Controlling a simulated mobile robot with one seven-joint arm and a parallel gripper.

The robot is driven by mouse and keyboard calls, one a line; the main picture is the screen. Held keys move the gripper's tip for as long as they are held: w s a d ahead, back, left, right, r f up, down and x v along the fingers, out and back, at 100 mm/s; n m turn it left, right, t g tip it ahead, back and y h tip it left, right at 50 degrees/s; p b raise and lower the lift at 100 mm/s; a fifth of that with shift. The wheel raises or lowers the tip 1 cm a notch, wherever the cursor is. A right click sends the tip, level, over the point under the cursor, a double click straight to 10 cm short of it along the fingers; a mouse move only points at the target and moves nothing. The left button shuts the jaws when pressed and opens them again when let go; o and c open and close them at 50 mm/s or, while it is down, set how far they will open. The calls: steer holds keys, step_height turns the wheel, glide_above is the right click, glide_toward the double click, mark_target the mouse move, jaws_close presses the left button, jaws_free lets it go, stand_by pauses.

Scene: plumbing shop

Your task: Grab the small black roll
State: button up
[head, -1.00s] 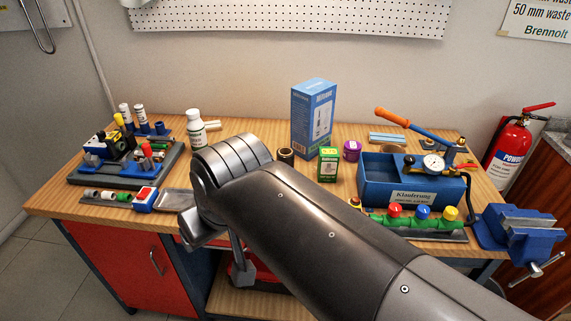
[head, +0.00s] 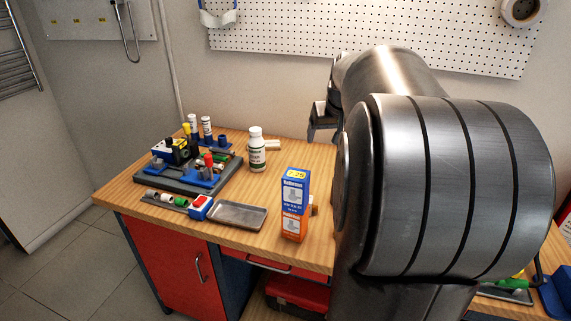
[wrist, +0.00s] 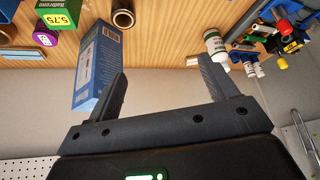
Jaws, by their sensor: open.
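In the head view my arm hides that part of the bench, so the roll does not show there. My gripper (wrist: 165,68) is open, with nothing between its two fingers. In the head view my gripper (head: 322,122) shows partly, beside the arm above the back of the bench.
A green box (wrist: 57,15) and a purple tub (wrist: 40,43) stand near the roll. A white bottle (head: 257,150), a blue-orange box (head: 295,205), a metal tray (head: 237,215) and a fittings board (head: 185,175) occupy the bench's left part. The pegboard (head: 300,38) is behind.

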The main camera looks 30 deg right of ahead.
steer(key=w+d+f, duration=0.2)
steer(key=d, duration=0.7)
steer(key=shift+m, duration=0.5)
steer(key=shift+w+d+f, duration=0.3)
steer(key=shift+w+f, duration=0.45)
steer(key=shift+f, duration=2.95)
steer(key=shift+w+d+f, duration=0.25)
steer(key=shift+w+f, duration=0.45)
steer(key=shift+f, duration=3)
steer(key=shift+w+d+f, duration=0.3)
steer(key=shift+w+f, duration=0.45)
steer(key=shift+f, duration=2.95)
steer(key=shift+h, duration=0.3)
steer(key=shift+c, duration=0.5)
steer(key=c, duration=1.1)
